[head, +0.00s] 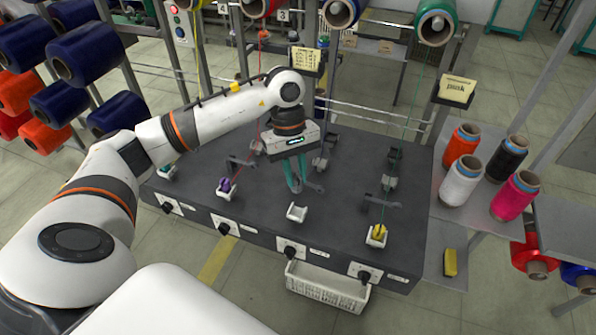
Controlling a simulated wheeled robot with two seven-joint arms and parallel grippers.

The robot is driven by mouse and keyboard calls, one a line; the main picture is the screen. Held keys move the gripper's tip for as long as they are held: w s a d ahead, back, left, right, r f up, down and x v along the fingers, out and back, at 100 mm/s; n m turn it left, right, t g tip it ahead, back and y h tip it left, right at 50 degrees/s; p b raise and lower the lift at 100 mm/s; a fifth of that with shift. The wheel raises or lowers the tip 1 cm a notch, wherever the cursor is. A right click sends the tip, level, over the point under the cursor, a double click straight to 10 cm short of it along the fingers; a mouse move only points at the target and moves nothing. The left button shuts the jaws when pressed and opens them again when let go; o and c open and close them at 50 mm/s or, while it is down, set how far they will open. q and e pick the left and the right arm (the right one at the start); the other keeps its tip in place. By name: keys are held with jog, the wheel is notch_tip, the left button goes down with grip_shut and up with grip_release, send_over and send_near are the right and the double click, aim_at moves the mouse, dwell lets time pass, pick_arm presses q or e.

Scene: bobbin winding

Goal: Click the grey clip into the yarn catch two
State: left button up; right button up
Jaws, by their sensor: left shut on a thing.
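My left gripper (297,187) reaches down over the dark machine deck at the third station from the left. Its teal fingers are shut on a small grey part, the grey clip (315,187), which is partly hidden by the fingers. In front of the gripper is an empty white cradle (296,213). Similar grey arms stand at the second station (240,163) and the right station (383,202). Which part is yarn catch two, and whether the clip touches it, I cannot tell. My right gripper is not in view.
A purple bobbin (225,185) and a yellow bobbin (378,231) sit in white cradles. Taut yarns run up to the overhead spools. Yarn cones (461,180) stand on the right shelf. A white basket (327,286) is below the deck (340,235).

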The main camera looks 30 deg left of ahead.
aim_at(296, 190)
pick_arm(q)
jog(key=x, duration=0.1)
jog(key=b+x, duration=0.1)
jog(key=x, duration=0.1)
jog(key=a+b+x, duration=0.1)
jog(key=x, duration=0.1)
jog(key=shift+w+f, duration=0.2)
jog(key=shift+w, duration=0.1)
jog(key=shift+r, duration=0.1)
jog(key=shift+f, duration=0.3)
jog(key=shift+a+b+x, duration=0.25)
jog(key=shift+b+x, duration=0.95)
jog(key=shift+b, duration=0.25)
jog(key=shift+w+f+b, duration=0.1)
jog(key=shift+f+b, duration=0.4)
jog(key=shift+b, duration=0.05)
jog(key=o, duration=1)
